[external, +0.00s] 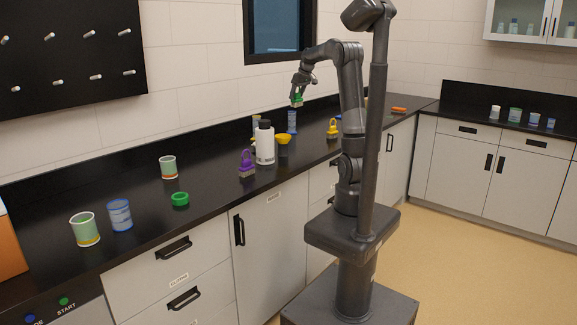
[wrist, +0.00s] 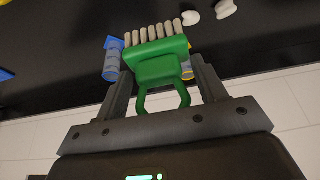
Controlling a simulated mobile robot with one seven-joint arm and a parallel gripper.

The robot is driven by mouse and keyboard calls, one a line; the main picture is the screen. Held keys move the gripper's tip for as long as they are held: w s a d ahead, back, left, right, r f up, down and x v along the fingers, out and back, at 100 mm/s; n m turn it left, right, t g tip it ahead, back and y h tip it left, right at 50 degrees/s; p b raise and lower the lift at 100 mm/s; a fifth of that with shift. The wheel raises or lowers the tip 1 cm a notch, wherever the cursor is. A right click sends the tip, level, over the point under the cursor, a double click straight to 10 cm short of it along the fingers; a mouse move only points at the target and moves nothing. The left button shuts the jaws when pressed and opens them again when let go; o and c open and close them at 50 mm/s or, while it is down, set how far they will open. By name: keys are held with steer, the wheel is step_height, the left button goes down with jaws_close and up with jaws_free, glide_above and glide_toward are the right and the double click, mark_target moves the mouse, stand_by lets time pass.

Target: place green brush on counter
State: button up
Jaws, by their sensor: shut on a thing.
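The green brush (external: 296,100) is in my gripper (external: 298,91), held in the air above the back part of the black counter (external: 215,172). In the wrist view the green brush (wrist: 160,68) sits between the two fingers of my gripper (wrist: 162,82), with its pale bristles pointing away from the palm and its looped handle toward it. The counter (wrist: 60,70) shows as a dark surface beyond the bristles. In the external view the brush is small and partly covered by the fingers.
Below and near the gripper stand a blue container (external: 292,121), a yellow funnel-like piece (external: 283,138), a white bottle (external: 265,146), a purple brush (external: 247,165) and a yellow brush (external: 332,130). Bare counter lies between.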

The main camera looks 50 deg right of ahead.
steer(key=w+a, duration=0.2)
steer(key=a, duration=1.2)
steer(key=w+a, duration=0.3)
steer(key=a, duration=1.1)
steer(key=s+a, duration=0.3)
steer(key=a, duration=0.6)
steer(key=s+a, duration=0.3)
steer(key=a, duration=0.6)
steer(key=s+a, duration=0.4)
steer(key=a, duration=0.5)
steer(key=shift+w+d+f, duration=0.1)
steer(key=shift+w+f, duration=0.1)
steer(key=shift+f, duration=5.2)
steer(key=shift+w+d+f, duration=0.1)
steer(key=shift+w+f, duration=0.05)
steer(key=shift+f, duration=5.2)
steer(key=shift+f, duration=0.1)
steer(key=o, duration=1)
